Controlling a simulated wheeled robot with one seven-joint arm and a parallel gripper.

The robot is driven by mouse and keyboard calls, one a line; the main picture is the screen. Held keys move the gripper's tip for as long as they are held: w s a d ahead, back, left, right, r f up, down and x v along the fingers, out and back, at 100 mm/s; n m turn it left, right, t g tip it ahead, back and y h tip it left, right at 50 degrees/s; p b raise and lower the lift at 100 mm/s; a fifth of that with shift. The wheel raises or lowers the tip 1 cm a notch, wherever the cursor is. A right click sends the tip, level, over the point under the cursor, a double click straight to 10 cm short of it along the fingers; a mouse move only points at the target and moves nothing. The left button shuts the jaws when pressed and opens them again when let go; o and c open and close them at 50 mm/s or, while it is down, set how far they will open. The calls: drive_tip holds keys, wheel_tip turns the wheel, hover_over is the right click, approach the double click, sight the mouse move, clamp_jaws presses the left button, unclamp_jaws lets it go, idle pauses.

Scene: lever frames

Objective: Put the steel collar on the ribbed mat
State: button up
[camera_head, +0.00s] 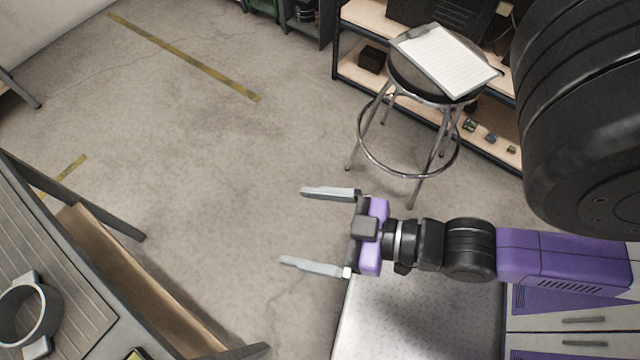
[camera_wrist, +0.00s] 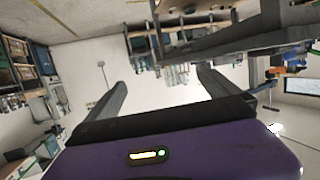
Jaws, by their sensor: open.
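The steel collar (camera_head: 50,318) is a dark grey ring with lighter metal lugs, at the lower left of the head view and partly cut off by the frame edge. The ribbed mat (camera_head: 38,252) is a grey grooved surface on the bench at the left. The collar overlaps the mat in the picture; I cannot tell how much of it rests on the mat. My gripper (camera_head: 293,226) is open and empty, over the floor to the right of the bench and well apart from the collar. Its two fingers also show in the wrist view (camera_wrist: 162,78), with nothing between them.
The bench (camera_head: 125,318) has a dark edge and a wooden lower shelf (camera_head: 135,275). A stool (camera_head: 408,88) with a clipboard (camera_head: 445,62) stands behind my arm, beside a shelf unit (camera_head: 350,75). The floor (camera_head: 200,150) between bench and stool is clear.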

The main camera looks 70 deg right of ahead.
drive_tip(key=shift+h, duration=0.3)
drive_tip(key=v, duration=0.2)
drive_tip(key=r+v, duration=0.1)
drive_tip(key=v, duration=0.1)
drive_tip(key=shift+r+p, duration=0.25)
drive_tip(key=shift+p, duration=0.05)
idle(0.7)
